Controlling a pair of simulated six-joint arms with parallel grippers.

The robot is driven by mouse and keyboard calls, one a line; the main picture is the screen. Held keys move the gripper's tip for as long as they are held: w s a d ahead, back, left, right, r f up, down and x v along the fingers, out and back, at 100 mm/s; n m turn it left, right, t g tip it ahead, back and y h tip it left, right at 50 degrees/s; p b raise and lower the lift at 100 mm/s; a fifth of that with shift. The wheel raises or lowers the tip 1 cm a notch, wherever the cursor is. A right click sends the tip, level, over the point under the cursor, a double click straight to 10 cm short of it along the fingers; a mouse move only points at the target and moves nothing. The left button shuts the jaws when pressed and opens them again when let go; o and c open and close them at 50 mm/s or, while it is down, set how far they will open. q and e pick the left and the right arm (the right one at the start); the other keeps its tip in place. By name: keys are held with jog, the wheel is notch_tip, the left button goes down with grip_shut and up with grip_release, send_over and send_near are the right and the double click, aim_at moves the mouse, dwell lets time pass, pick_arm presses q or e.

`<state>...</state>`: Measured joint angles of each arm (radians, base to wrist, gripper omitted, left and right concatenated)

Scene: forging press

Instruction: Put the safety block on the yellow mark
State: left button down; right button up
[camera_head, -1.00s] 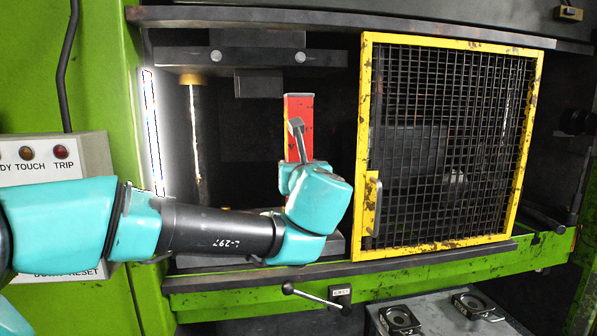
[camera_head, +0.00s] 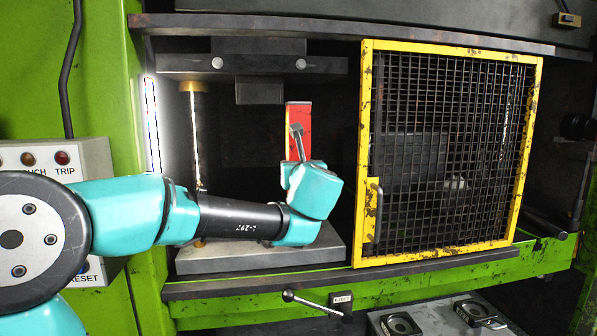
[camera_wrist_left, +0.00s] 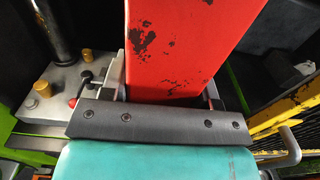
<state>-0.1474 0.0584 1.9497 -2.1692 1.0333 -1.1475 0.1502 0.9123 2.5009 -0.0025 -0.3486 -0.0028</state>
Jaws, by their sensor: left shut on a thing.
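The safety block (camera_head: 304,119) is a tall, worn red bar, upright inside the press opening, left of the mesh guard. My left gripper (camera_head: 297,130) is shut on it from the front, and the teal wrist hides the block's lower end. In the left wrist view the red block (camera_wrist_left: 180,48) stands between the fingers. I cannot tell whether its lower end is touching anything. I cannot make out a clear yellow mark; small yellow-brass pieces (camera_wrist_left: 42,88) show on the grey press bed. My right gripper is not in view.
The grey bed plate (camera_head: 320,252) lies below the block, and the dark upper die (camera_head: 259,92) hangs just left of its top. A brass-capped post (camera_head: 194,88) stands left. The yellow mesh guard (camera_head: 364,150) is close on the right. A lever (camera_head: 310,300) sticks out below the opening.

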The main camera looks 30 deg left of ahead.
pick_arm(q)
jog(key=w+a+f, duration=0.3)
jog(key=w+a, duration=0.4)
jog(key=w, duration=0.4)
jog(key=w+a+f, duration=0.3)
jog(key=w+a, duration=0.4)
jog(key=w, duration=0.5)
jog(key=shift+a, duration=0.35)
dwell(1.5)
jog(key=shift+f, duration=0.5)
dwell(0.9)
jog(key=c, duration=0.7)
grip_release()
jog(key=o, duration=0.4)
jog(key=v, duration=1.7)
jog(key=shift+s+d+f, duration=0.1)
jog(key=shift+s+d, duration=0.1)
